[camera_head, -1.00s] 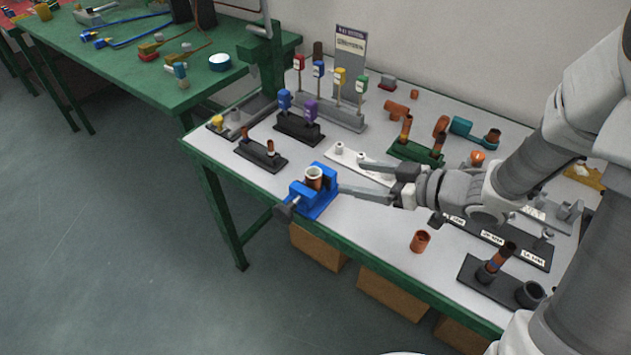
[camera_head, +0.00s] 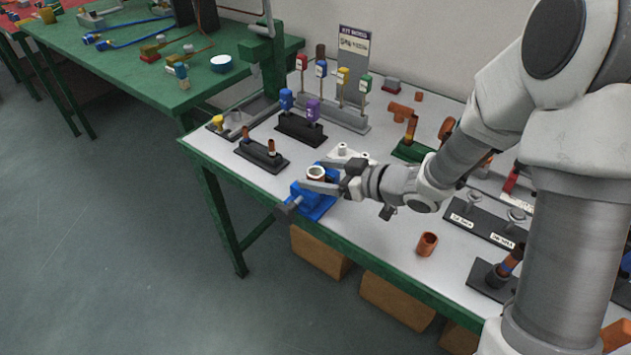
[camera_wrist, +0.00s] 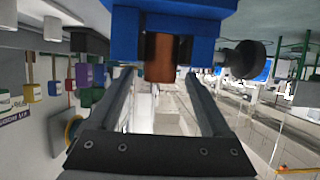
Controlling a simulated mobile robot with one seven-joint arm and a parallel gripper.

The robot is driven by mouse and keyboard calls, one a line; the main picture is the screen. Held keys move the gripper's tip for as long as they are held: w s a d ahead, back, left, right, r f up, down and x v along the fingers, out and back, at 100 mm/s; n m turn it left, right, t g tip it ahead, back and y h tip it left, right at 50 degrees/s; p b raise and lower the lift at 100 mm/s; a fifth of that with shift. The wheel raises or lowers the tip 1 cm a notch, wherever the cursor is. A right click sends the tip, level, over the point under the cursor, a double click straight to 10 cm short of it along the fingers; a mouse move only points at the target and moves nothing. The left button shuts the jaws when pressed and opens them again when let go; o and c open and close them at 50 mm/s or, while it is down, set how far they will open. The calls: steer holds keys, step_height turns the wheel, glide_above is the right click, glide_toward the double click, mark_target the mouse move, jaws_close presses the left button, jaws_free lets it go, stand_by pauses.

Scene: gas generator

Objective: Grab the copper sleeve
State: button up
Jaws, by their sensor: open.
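A copper sleeve with a pale rim (camera_head: 316,173) stands upright in the blue vise (camera_head: 318,206) near the table's front edge. In the wrist view the copper piece (camera_wrist: 160,60) shows below the blue vise body (camera_wrist: 188,20), between the fingertip ends. My gripper (camera_head: 309,175) is open, with one finger on each side of the sleeve in the head view. In the wrist view a gap shows between my fingers (camera_wrist: 156,75) and the copper, and I cannot tell if either touches. A loose copper ring (camera_head: 427,244) stands on the table to the right.
A black stand with two copper-topped pins (camera_head: 262,156) is left of the vise. A black block with blue and purple tags (camera_head: 299,130) and a rack of coloured tags (camera_head: 340,115) stand behind. The vise handle (camera_head: 286,212) sticks out over the front edge.

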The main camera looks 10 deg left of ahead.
jaws_close()
stand_by(0.3)
steer(key=shift+r, duration=0.2)
